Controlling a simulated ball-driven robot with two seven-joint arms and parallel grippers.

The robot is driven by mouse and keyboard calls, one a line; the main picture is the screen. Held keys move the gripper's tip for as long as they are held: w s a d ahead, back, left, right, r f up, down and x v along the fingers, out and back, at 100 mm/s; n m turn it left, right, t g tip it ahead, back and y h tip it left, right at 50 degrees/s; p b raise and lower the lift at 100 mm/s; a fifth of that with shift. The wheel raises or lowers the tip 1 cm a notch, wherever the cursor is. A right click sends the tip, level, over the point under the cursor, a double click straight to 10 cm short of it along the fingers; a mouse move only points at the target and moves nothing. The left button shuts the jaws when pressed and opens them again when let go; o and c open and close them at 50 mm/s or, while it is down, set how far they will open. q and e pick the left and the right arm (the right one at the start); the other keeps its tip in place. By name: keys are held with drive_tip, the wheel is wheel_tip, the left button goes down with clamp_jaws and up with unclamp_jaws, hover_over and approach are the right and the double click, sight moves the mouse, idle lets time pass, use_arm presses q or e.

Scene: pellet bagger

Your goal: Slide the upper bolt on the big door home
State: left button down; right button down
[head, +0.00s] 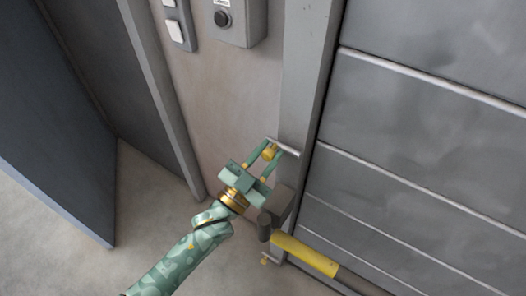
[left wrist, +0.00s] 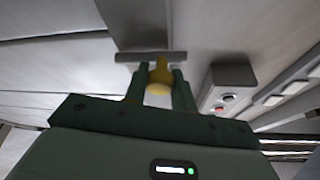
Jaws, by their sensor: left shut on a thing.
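My left gripper (head: 270,152) reaches up from below and is shut on this knob. In the left wrist view the yellow knob (left wrist: 160,76) sits between the two green fingers, in front of the grey bolt bar (left wrist: 140,57). How far the bolt reaches into its seat cannot be told. My right gripper is not in view.
A yellow-sleeved bar (head: 305,254) and a grey block (head: 282,203) lie close below my gripper. A control box (head: 238,20) and switch plate (head: 176,28) are on the wall above. A dark panel (head: 60,120) stands at left.

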use_arm(q)
drive_tip(key=s+d, duration=0.2)
drive_tip(key=d, duration=0.1)
drive_tip(key=shift+d, duration=0.2)
drive_tip(key=shift+f, duration=0.1)
drive_tip(key=c, duration=1.3)
unclamp_jaws()
drive_tip(key=shift+o, duration=0.8)
drive_tip(key=shift+d, duration=0.1)
drive_tip(key=p+v, duration=0.1)
drive_tip(key=v, duration=1.5)
